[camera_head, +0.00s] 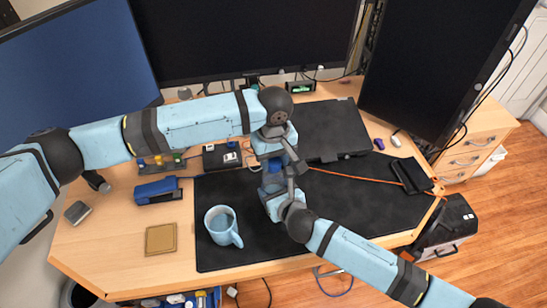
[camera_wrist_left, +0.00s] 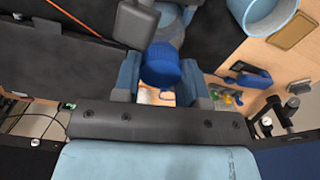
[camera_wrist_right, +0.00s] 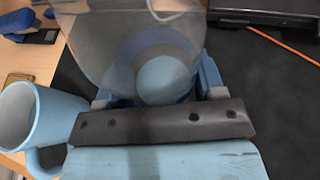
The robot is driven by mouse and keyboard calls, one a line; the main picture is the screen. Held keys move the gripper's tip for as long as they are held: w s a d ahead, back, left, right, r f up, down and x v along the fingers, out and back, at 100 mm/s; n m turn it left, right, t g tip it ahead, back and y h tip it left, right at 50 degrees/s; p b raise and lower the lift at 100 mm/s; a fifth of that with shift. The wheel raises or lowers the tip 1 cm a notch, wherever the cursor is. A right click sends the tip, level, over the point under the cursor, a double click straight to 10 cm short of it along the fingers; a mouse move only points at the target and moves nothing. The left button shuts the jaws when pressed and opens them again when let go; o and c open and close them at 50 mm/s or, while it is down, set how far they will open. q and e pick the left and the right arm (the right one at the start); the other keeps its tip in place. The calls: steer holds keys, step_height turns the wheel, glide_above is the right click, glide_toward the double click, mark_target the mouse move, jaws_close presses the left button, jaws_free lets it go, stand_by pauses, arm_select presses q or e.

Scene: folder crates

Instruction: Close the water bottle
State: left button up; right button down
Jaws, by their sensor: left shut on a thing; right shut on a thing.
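My left gripper (camera_head: 275,152) comes down from above over the middle of the desk. It is shut on the blue cap (camera_wrist_left: 160,65) of the water bottle, which shows between its fingers in the left wrist view. My right gripper (camera_head: 280,197) is just below. It is shut on the clear water bottle (camera_wrist_right: 145,45), which fills the space between and beyond its fingers in the right wrist view. The bottle is mostly hidden by the grippers in the head view. The cap is close to the bottle's top; I cannot tell whether it is seated.
A light blue mug (camera_head: 220,225) stands on the black desk mat (camera_head: 350,205), left of my right gripper. A blue stapler (camera_head: 157,190) and a brown coaster (camera_head: 160,239) lie further left. A closed laptop (camera_head: 333,130) and monitors are behind. The mat's right side is mostly clear.

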arm_select(q)
steer(key=m, duration=0.3)
steer(key=shift+m, duration=0.4)
steer(key=o, duration=1)
steer(key=shift+r, duration=2.3)
steer(key=shift+r+n, duration=1)
steer(key=shift+r, duration=0.7)
steer(key=shift+c, duration=0.3)
